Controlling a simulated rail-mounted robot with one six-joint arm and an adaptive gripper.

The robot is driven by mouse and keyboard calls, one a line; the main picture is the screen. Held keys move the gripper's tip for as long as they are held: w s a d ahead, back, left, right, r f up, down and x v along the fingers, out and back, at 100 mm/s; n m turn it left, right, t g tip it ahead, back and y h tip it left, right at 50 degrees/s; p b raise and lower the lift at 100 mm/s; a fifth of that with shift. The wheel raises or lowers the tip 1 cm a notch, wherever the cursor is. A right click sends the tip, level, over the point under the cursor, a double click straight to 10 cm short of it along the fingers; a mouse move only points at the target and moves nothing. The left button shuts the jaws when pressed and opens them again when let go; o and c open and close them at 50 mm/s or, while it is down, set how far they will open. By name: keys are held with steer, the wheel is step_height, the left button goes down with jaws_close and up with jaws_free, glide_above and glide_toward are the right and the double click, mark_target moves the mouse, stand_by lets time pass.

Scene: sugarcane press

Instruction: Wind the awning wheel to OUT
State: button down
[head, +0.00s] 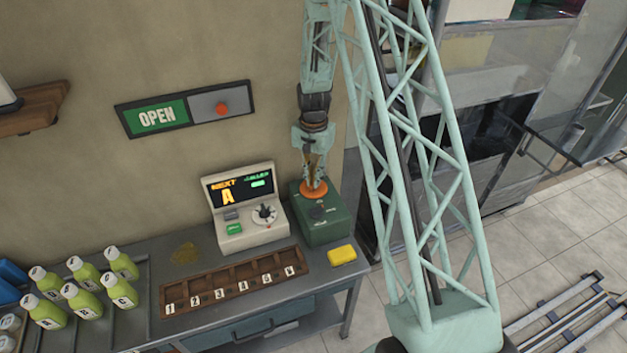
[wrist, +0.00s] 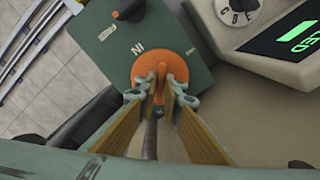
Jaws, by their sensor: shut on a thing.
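The orange awning wheel (head: 308,193) sits on top of a green box (head: 329,230) at the right end of the counter. In the wrist view the wheel (wrist: 176,65) has a raised bar across it, and the green box (wrist: 103,33) carries the letters IN, upside down, beside the wheel. No OUT mark can be read. My gripper (head: 314,180) points down onto the wheel from above. In the wrist view my gripper (wrist: 161,92) has its fingers on either side of the bar, shut on it. The fingers hide part of the wheel.
A cream console (head: 248,237) with a lit screen and dial stands close left of the box. A yellow block (head: 342,255) lies in front of it. A wooden numbered rack (head: 235,287) and several green bottles (head: 85,272) are farther left. An OPEN sign (head: 157,116) hangs behind.

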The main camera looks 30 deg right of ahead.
steer(key=shift+n+b, duration=0.45)
steer(key=shift+n, duration=0.05)
steer(key=shift+f+n+b, duration=0.1)
steer(key=shift+n+b, duration=0.75)
steer(key=shift+n, duration=0.35)
steer(key=n+b, duration=0.1)
steer(key=n, duration=0.2)
steer(key=shift+b, duration=0.35)
steer(key=n+b, duration=0.3)
steer(key=n, duration=0.3)
steer(key=shift+n, duration=0.4)
steer(key=n+b, duration=0.2)
steer(key=n, duration=0.4)
steer(key=shift+n, duration=0.3)
steer(key=n, duration=0.3)
steer(key=shift+n+b, duration=0.4)
steer(key=shift+n, duration=1.6)
